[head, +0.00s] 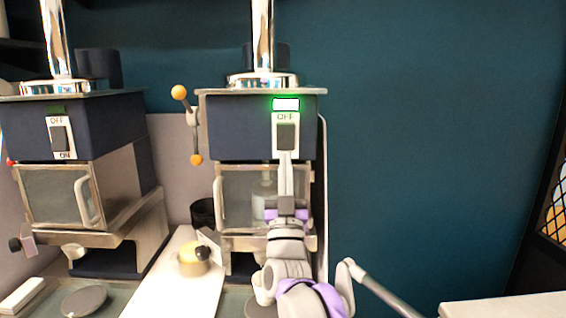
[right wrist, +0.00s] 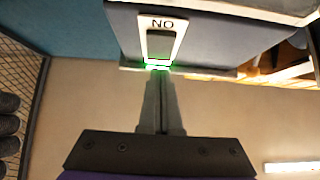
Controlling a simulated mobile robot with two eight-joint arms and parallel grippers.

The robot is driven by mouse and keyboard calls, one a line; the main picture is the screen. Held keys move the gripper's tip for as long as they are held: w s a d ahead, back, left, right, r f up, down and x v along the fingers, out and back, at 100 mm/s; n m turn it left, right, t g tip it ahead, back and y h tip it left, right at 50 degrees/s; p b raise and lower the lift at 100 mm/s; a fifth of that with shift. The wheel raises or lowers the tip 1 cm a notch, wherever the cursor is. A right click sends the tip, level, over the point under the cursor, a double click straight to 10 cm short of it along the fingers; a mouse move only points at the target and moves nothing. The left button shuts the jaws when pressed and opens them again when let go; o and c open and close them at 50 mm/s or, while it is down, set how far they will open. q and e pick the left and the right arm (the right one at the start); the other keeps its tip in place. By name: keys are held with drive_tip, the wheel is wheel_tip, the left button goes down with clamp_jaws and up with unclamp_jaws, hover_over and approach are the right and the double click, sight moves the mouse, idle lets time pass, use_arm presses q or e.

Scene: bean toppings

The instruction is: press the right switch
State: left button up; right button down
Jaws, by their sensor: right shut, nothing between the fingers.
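The right switch (head: 286,136) is a dark rocker on a white plate on the front of the right machine, with OFF above it. A bright green-edged light (head: 286,104) glows above the plate. My right gripper (head: 286,156) is shut and empty, with its tips in front of the plate's lower end, hiding the lower label. In the right wrist view the switch (right wrist: 160,44) appears upside down, with ON readable, and the shut fingers (right wrist: 160,75) point toward it near the glow. I cannot tell whether the tips touch it. My left gripper is not in view.
The left machine (head: 95,130) has its own switch (head: 58,138) and a dark indicator. A lever with orange knobs (head: 179,92) stands left of the right machine. A yellow-topped container (head: 194,259) stands below. The teal wall (head: 430,150) at right is clear.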

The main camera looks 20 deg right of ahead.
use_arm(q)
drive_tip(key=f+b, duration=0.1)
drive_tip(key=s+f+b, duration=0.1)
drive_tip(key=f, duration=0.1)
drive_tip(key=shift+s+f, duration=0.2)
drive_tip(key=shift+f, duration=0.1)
use_arm(e)
drive_tip(key=w+f+v, duration=0.1)
drive_tip(key=v, duration=0.8)
drive_tip(key=shift+s+f, duration=0.25)
drive_tip(key=shift+s, duration=0.05)
drive_tip(key=shift+d, duration=0.1)
